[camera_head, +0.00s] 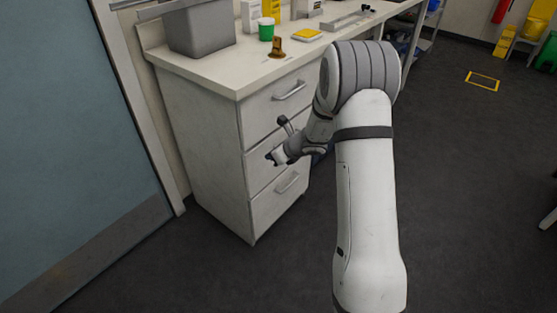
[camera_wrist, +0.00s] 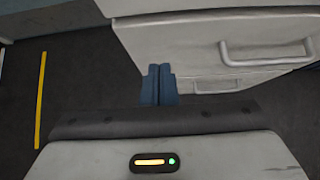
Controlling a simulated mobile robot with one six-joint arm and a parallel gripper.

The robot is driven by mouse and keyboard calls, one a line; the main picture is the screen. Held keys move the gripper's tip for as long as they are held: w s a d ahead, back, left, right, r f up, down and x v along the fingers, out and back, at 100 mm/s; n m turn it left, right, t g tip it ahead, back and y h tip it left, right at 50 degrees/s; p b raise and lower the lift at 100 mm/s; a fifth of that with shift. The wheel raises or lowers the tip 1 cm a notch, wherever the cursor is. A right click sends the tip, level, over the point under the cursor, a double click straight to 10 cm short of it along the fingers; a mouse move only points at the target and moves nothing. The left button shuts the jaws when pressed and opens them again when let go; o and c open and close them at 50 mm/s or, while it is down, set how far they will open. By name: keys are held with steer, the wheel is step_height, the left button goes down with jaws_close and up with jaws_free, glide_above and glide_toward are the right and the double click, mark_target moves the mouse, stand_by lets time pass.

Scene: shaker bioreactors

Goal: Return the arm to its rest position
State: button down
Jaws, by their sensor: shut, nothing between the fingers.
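My gripper (camera_head: 271,158) shows in the head view at the end of my bent arm, in front of the drawer cabinet. In the wrist view its two blue fingers (camera_wrist: 158,84) are together with nothing between them. My white arm (camera_head: 365,190) rises in the foreground, bends at the grey joint at the top and folds down to the left. The gripper is below the counter top level, near the middle drawer. The exact gap to the cabinet cannot be told.
The white drawer cabinet (camera_head: 205,140) carries a counter with a grey bin (camera_head: 202,28), a green-labelled tub (camera_head: 266,30), a brown item (camera_head: 277,48) and a yellow item (camera_head: 307,35). A blue door (camera_head: 65,130) stands left. Dark floor (camera_head: 470,190) is open at right.

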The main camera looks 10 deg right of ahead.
steer(key=p+v, duration=0.1)
steer(key=v, duration=0.8)
steer(key=shift+s+r+p, duration=0.2)
steer(key=shift+r+p, duration=0.05)
steer(key=shift+p, duration=0.15)
steer(key=s+a+r+n+g+p, duration=0.2)
steer(key=s+a+r+n+p, duration=0.15)
steer(key=s+r+n, duration=0.45)
steer(key=s+a+r+n+g+p, duration=0.1)
steer(key=s+a+r+n+p, duration=0.1)
steer(key=s+r+n+p, duration=0.6)
steer(key=s+d+r+n+h+p, duration=0.2)
steer(key=s+d+r+n+h, duration=0.1)
steer(key=s+r+n, duration=0.2)
steer(key=s+d+r+n+g+h+p, duration=0.1)
steer(key=s+d+r+n+h+p, duration=0.2)
steer(key=s+r+n, duration=0.3)
steer(key=s+r, duration=0.4)
steer(key=shift+n, duration=0.3)
steer(key=shift+s+d, duration=0.1)
steer(key=shift+d, duration=0.05)
